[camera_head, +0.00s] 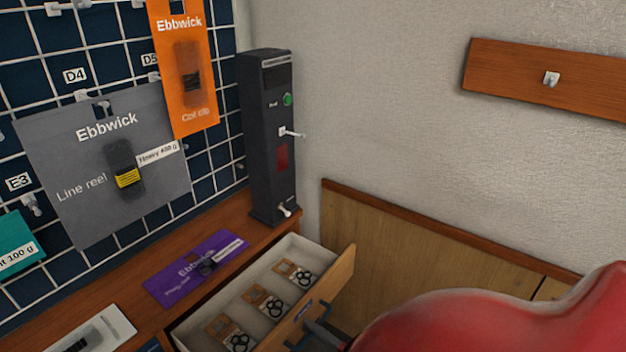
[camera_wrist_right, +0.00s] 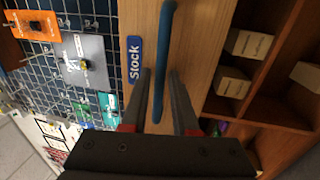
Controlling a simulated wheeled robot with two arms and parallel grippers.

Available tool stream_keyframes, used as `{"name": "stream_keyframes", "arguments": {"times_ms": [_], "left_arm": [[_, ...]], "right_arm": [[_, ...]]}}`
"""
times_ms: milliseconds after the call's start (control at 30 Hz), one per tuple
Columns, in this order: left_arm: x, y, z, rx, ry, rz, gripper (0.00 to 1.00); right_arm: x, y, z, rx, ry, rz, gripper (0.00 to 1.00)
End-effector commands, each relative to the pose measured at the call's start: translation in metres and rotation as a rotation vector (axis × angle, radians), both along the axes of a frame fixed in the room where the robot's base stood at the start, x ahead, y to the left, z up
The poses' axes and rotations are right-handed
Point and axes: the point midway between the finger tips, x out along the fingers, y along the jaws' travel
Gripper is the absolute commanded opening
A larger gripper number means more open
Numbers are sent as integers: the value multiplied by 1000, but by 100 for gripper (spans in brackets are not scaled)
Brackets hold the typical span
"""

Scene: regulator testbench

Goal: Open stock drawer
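The stock drawer (camera_head: 345,272) stands pulled out from under the wooden counter, with several small packets with black rings inside. Its front, with a blue "Stock" label (camera_wrist_right: 134,60), faces my right wrist camera. The blue bar handle (camera_wrist_right: 165,40) runs between the two fingers of my right gripper (camera_wrist_right: 160,78). Those fingers are apart, with a narrow gap visible on each side of the bar. In the head view the right gripper (camera_head: 320,333) is at the drawer front, mostly hidden by my red arm. My left gripper is not in view.
A purple Ebbwick card (camera_head: 196,266) lies on the counter beside the drawer. A dark upright device (camera_head: 268,140) stands at the counter's end. A pegboard with a grey card (camera_head: 85,185) and an orange card (camera_head: 200,105) is behind. Shelves with boxes (camera_wrist_right: 248,44) show in the wrist view.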

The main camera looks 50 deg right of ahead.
Motion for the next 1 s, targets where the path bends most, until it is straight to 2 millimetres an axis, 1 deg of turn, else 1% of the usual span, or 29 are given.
{"name": "stream_keyframes", "arguments": {"times_ms": [267, 367, 467, 800, 900, 1000], "left_arm": [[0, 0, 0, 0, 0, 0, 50], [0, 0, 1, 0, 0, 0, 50], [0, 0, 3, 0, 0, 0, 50], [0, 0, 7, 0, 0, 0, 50], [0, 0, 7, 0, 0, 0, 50], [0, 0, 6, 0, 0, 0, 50]], "right_arm": [[-1, 0, 0, 0, 0, 1, 27], [-9, -1, -2, 0, 1, 0, 27], [-25, -2, -4, 0, 1, -1, 27], [-113, -9, -22, 1, 5, -4, 27], [-136, -11, -27, 1, 4, -4, 27], [-153, -13, -30, 1, 4, -4, 27]]}}
